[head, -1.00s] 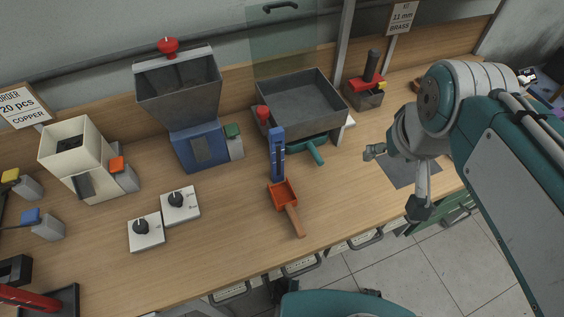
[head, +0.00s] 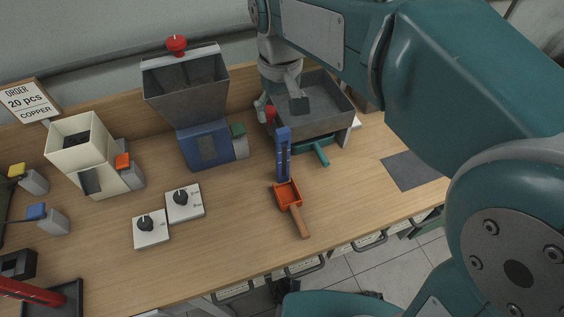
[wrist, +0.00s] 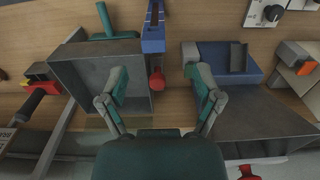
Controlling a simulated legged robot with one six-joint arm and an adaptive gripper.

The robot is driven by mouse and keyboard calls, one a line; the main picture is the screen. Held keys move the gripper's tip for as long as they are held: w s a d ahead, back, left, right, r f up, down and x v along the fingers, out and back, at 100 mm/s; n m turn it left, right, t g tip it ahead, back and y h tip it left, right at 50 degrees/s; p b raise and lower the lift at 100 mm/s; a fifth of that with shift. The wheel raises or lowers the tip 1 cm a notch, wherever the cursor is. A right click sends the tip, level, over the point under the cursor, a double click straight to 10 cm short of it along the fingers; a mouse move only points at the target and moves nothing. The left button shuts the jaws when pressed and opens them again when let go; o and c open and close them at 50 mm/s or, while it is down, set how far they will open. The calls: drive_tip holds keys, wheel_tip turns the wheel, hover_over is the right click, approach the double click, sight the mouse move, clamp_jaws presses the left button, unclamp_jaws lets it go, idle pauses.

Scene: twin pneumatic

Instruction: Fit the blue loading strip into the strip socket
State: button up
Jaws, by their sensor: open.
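The blue loading strip (head: 284,160) is long and narrow with a dark slot along it. It stands at the middle of the bench, just behind the orange scoop. In the wrist view the strip (wrist: 153,30) is at the top centre, beyond my fingertips. My gripper (head: 280,106) points down over the left part of the grey tray, behind the strip. In the wrist view my gripper (wrist: 154,75) is open, its fingers apart with nothing held. A red knob (wrist: 157,80) shows between the fingers; its distance from them is unclear. I cannot make out the strip socket for sure.
The grey tray (head: 337,122) and the blue-based hopper (head: 207,145) flank my gripper. The orange scoop (head: 287,194) lies in front of the strip. Two dial boxes (head: 184,202) sit to the left. Bench right of the scoop is clear up to a grey mat (head: 408,170).

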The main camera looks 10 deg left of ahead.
sight(283, 139)
wheel_tip(283, 139, down, 5)
drive_tip(key=shift+d+r, duration=0.1)
drive_tip(key=shift+r, duration=0.1)
drive_tip(key=f, duration=0.2)
drive_tip(key=w+f, duration=0.1)
drive_tip(key=f, duration=0.2)
drive_tip(key=shift+w+f, duration=0.1)
drive_tip(key=shift+c, duration=0.3)
clamp_jaws()
